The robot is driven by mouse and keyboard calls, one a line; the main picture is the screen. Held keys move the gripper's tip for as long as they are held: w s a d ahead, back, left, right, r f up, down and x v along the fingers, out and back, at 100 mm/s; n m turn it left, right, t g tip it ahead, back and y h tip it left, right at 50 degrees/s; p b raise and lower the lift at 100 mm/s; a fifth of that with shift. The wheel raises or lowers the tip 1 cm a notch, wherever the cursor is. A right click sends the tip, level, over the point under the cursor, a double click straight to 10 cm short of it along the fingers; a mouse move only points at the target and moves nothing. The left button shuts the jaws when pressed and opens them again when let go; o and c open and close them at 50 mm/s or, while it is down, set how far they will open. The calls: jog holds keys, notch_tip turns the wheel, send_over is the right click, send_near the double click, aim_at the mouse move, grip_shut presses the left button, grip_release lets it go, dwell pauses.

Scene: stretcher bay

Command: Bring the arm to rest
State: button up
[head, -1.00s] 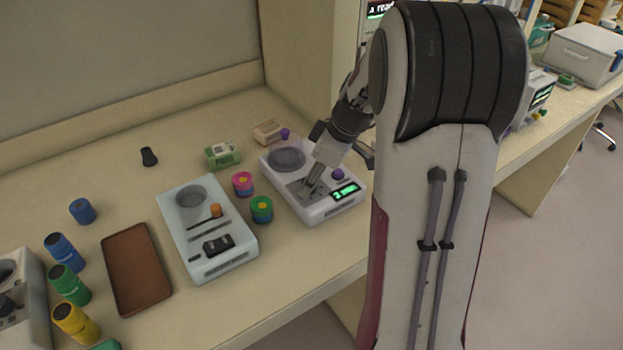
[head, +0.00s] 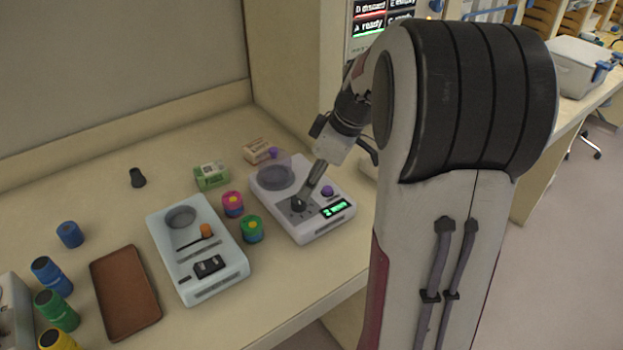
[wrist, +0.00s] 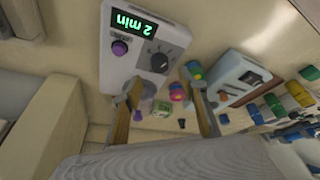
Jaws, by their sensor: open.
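My gripper (head: 309,192) is open, with its fingers just above and beside the black dial (head: 299,204) of the white device (head: 322,232). In the wrist view the two fingers of my gripper (wrist: 165,87) are spread with nothing between them, and the dial (wrist: 158,61) stands clear of them. I cannot tell from the head view how small the gap to the dial is. The green display (head: 336,209) reads 2 min. A purple button (head: 327,191) sits beside the display.
A pale blue device (head: 215,283) stands to the left, with pink (head: 232,204) and green (head: 252,229) containers between the devices. A brown tray (head: 125,312) and several coloured jars lie further left. A lit status screen (head: 368,38) stands behind my arm.

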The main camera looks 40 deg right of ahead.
jog(key=shift+m, duration=0.3)
jog(key=shift+s+f+m, duration=0.3)
jog(key=shift+s+m, duration=0.05)
jog(key=shift+m, duration=0.65)
jog(key=s+a+r+m+h, duration=0.1)
jog(key=s+a+r+m, duration=0.1)
jog(key=s+a, duration=0.8)
jog(key=s+a+r+m+t+h, duration=0.1)
jog(key=s+a+r, duration=0.3)
jog(key=s+a, duration=0.6)
jog(key=shift+s+r+m+t, duration=0.2)
jog(key=shift+m+t, duration=0.1)
jog(key=shift+m, duration=0.3)
